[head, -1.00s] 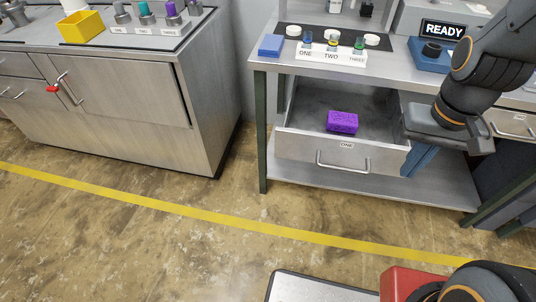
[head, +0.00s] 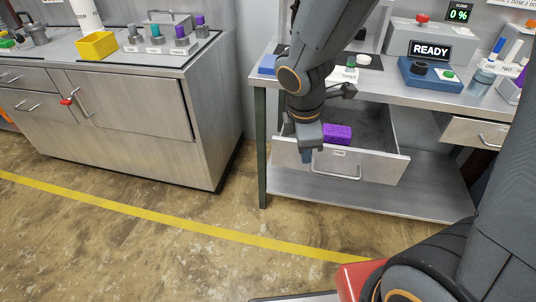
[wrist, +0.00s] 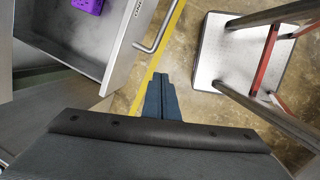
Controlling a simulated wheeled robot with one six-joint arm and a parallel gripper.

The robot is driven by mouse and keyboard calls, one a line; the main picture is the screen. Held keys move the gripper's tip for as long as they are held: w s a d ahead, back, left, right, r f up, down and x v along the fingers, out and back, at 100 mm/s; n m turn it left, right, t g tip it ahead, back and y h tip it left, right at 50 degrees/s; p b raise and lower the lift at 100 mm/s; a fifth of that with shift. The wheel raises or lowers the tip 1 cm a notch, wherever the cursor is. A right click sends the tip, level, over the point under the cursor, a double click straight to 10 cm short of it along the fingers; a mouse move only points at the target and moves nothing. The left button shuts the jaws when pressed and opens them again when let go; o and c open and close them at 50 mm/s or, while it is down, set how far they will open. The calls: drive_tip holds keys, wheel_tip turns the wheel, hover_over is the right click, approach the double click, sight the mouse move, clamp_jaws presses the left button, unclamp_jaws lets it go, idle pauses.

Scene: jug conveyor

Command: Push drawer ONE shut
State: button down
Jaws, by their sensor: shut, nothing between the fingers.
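Drawer ONE (head: 383,168) stands pulled out below the workbench, with a bar handle (head: 337,176) and a label on its front. A purple block (head: 337,134) lies inside it. My gripper (head: 306,157) is shut and empty, fingers pointing down, at the left part of the drawer front in the head view. In the wrist view the blue fingertips (wrist: 158,80) show beside the drawer front (wrist: 125,52) and below the handle (wrist: 158,38). I see a gap there; contact cannot be told.
The workbench (head: 400,95) above carries a READY display (head: 430,50) and a blue button box (head: 425,76). Another drawer (head: 475,132) is at the right. A grey cabinet (head: 135,105) stands at the left. The floor in front is clear, with a yellow line (head: 200,225).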

drive_tip(key=w+a+f+n+t, duration=0.2)
drive_tip(key=w+a+n, duration=0.2)
drive_tip(key=a+n, duration=0.85)
drive_tip(key=w+d+f+n+b, duration=0.2)
drive_tip(key=w+d+f, duration=0.3)
drive_tip(key=f, duration=0.3)
drive_tip(key=shift+w+d+f+b, duration=0.15)
drive_tip(key=shift+w+b, duration=0.6)
drive_tip(key=shift+w, duration=0.15)
